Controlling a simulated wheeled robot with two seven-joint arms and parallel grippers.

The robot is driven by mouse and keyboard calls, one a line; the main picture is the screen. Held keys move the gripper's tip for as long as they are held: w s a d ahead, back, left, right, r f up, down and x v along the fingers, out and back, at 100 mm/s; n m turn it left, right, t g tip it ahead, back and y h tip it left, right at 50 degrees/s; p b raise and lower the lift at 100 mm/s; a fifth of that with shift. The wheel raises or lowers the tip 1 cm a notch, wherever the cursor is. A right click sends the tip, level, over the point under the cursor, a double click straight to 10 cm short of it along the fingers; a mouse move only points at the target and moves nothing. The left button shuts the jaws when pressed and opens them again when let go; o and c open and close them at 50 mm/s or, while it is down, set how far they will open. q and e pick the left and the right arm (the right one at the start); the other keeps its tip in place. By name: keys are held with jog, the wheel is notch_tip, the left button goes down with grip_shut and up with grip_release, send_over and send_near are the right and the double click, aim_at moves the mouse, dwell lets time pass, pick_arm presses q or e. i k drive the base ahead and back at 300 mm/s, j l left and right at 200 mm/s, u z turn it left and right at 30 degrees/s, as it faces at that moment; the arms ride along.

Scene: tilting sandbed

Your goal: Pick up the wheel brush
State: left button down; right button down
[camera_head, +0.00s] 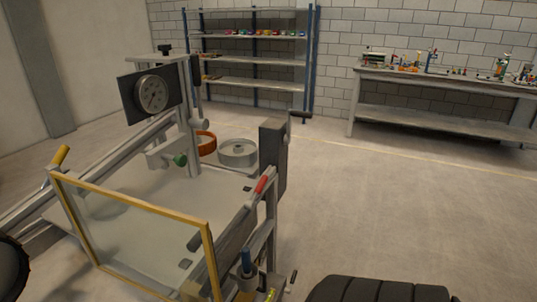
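I cannot tell for certain which thing is the wheel brush. Several small tools and bottles stand on the far workbench (440,76), too small to make out. Neither of my grippers shows in the head view.
The sandbed rig with a round dial (151,94) and a gold-framed panel (135,235) fills the left. A black ribbed tyre-like shape (380,290) is at the bottom edge. A shelf rack (255,60) stands behind. The floor (400,200) at centre right is clear.

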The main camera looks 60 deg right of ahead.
aim_at(247, 274)
jog(key=z, duration=1.85)
jog(key=i+l+u, duration=0.5)
jog(key=k, duration=0.1)
